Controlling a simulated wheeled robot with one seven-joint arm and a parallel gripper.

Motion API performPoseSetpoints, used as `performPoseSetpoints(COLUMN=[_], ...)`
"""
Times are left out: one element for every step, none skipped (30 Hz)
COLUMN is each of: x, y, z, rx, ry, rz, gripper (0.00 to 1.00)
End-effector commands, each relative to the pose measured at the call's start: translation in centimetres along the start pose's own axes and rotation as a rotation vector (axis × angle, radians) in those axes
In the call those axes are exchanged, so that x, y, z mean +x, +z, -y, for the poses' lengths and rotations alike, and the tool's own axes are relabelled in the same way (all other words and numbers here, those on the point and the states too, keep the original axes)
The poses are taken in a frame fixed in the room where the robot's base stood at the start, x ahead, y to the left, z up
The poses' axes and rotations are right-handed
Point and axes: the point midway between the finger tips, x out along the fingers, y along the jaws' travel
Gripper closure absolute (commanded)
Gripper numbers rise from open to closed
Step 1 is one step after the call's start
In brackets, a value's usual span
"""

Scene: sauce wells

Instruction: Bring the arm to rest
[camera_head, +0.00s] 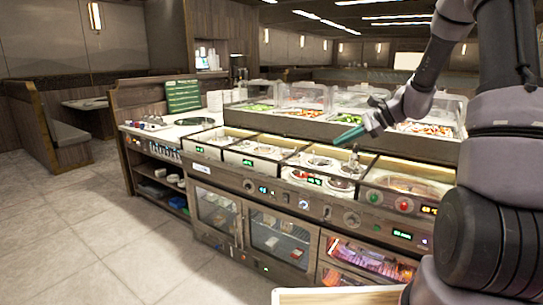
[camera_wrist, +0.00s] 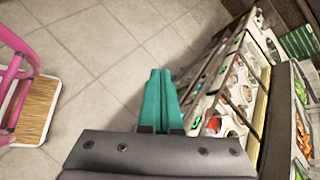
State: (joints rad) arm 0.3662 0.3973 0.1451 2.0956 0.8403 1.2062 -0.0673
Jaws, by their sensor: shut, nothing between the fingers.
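My arm comes in from the right of the head view, bent at the elbow. My gripper (camera_head: 350,136) has teal fingers and hangs in the air in front of the sauce-well counter (camera_head: 300,195), pointing left. In the wrist view the two teal fingers of my gripper (camera_wrist: 162,98) lie side by side, shut, with nothing between them. They show over the tiled floor, with the counter to their right.
Wells with sauces (camera_head: 322,160) are set in the counter top. Clear-lidded food bins (camera_head: 300,95) stand behind. A pink-framed piece with a wooden slatted board (camera_wrist: 35,105) is at the wrist view's left. The floor (camera_head: 90,235) on the left is clear.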

Motion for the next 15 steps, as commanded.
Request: performPoseSetpoints(x=[-1.0,-1.4,-2.1,-2.6,-3.1,-3.9,-4.5,-5.0,-5.8,-6.3,-6.9,-7.7,-8.3,-8.9,-9.8], y=[2.2,3.2,4.6,5.5,6.4,7.6,8.4,9.1,10.2,10.9,11.5,12.4,13.0,13.6,14.3], z=[-0.7,-1.2,-1.9,-2.5,-3.0,-3.8,-4.4,-5.0,-5.8,-6.4,-7.0,-7.8,-8.5,-9.1,-9.9], rx=[-0.078,-0.120,-0.176,-0.217,-0.260,-0.314,-0.356,-0.397,-0.452,-0.492,-0.533,-0.586,-0.625,-0.666,-0.717], ry=[0.029,0.049,0.072,0.089,0.106,0.125,0.140,0.154,0.170,0.182,0.194,0.206,0.216,0.224,0.234], rz=[-0.041,-0.064,-0.095,-0.119,-0.143,-0.175,-0.200,-0.225,-0.257,-0.282,-0.308,-0.341,-0.367,-0.393,-0.427], gripper=[1.00,1.00,1.00,1.00,1.00,1.00,1.00,1.00,1.00,1.00,1.00,1.00,1.00,1.00,1.00])
